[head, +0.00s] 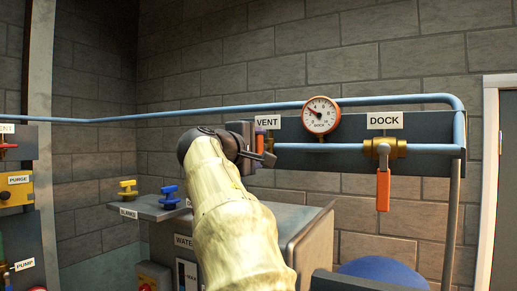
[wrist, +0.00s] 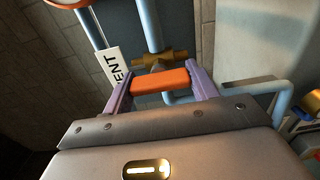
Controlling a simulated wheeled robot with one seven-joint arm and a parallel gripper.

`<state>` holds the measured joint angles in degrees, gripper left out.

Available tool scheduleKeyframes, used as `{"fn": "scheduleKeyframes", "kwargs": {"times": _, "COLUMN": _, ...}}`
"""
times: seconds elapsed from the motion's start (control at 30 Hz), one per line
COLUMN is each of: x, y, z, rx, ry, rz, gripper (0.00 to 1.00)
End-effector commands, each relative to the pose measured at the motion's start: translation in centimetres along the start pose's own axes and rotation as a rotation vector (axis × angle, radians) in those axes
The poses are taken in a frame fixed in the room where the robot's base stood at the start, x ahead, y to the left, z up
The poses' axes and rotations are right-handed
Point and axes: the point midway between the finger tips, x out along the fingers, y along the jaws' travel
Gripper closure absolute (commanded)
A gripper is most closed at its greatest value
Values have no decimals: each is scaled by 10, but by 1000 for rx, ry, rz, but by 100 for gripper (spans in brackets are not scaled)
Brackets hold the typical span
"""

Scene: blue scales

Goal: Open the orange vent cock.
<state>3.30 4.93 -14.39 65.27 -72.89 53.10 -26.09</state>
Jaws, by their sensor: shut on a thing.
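The orange vent cock handle (wrist: 160,82) lies between the two purple fingers of my gripper (wrist: 161,86) in the wrist view. The fingers are shut on it, one at each end. The brass valve body (wrist: 170,58) sits just beyond the handle on a blue pipe. The white VENT label (wrist: 115,70) is beside it. In the head view my gripper (head: 262,153) is at the wall panel just below the VENT label (head: 268,122). My arm and gripper hide most of the vent cock there, so its handle angle is unclear.
A round gauge (head: 321,115) and the DOCK cock, with its orange handle (head: 383,190) hanging down, are to the right on the same panel (head: 335,159). A shelf (head: 150,208) with yellow and blue knobs is at lower left. A grey cabinet (head: 310,240) stands below.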

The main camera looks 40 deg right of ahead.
Motion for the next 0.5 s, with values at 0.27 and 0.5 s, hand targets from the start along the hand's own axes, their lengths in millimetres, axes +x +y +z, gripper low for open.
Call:
{"fn": "scheduleKeyframes", "kwargs": {"times": 0.27, "x": 0, "y": 0, "z": 0, "rx": -2, "ry": 1, "rz": 1, "gripper": 20}}
{"fn": "scheduleKeyframes", "kwargs": {"times": 0.5, "x": -3, "y": -1, "z": -1, "rx": 0, "ry": 2, "rz": 1, "gripper": 20}}
